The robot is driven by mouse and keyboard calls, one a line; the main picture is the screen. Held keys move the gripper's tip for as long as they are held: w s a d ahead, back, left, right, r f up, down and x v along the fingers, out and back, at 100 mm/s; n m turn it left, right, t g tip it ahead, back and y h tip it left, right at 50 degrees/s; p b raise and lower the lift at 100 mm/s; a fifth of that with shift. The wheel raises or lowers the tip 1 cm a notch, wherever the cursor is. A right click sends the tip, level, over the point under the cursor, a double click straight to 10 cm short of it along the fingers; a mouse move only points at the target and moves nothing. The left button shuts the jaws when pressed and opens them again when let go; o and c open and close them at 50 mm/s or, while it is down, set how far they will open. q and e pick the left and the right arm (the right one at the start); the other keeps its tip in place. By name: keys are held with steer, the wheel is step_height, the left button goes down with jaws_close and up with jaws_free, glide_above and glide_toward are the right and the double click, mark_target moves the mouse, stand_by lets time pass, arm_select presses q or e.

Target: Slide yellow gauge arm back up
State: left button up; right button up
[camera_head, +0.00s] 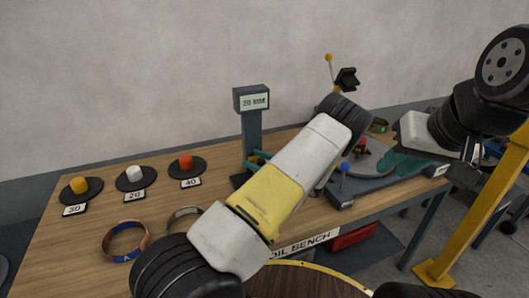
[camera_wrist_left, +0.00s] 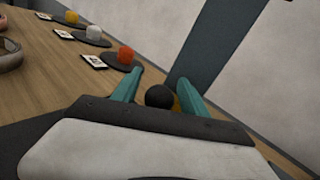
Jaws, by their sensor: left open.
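The gauge post (camera_head: 252,135) stands at the middle of the bench with a display reading 20 MM; it crosses the left wrist view (camera_wrist_left: 220,45) as a grey slanted column. A black ball (camera_wrist_left: 159,96) with a bit of yellow (camera_wrist_left: 176,104) behind it, likely the gauge arm, shows between the teal fingers of my left gripper (camera_wrist_left: 159,76). The fingers are open, one on each side of the ball; contact is unclear. In the head view my left gripper (camera_head: 258,158) is mostly hidden by my arm. My right gripper (camera_head: 398,162) is over the bench's right part; its finger gap is unclear.
Orange (camera_head: 186,162), white (camera_head: 134,173) and yellow (camera_head: 79,185) knobs sit on black discs labelled 40, 20 and 30. Two coils (camera_head: 125,258) (camera_head: 185,211) lie at the front left. A round plate and a blue-knobbed lever (camera_head: 345,167) stand right of the post.

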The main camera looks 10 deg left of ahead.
arm_select(q)
jaws_close()
stand_by(1.4)
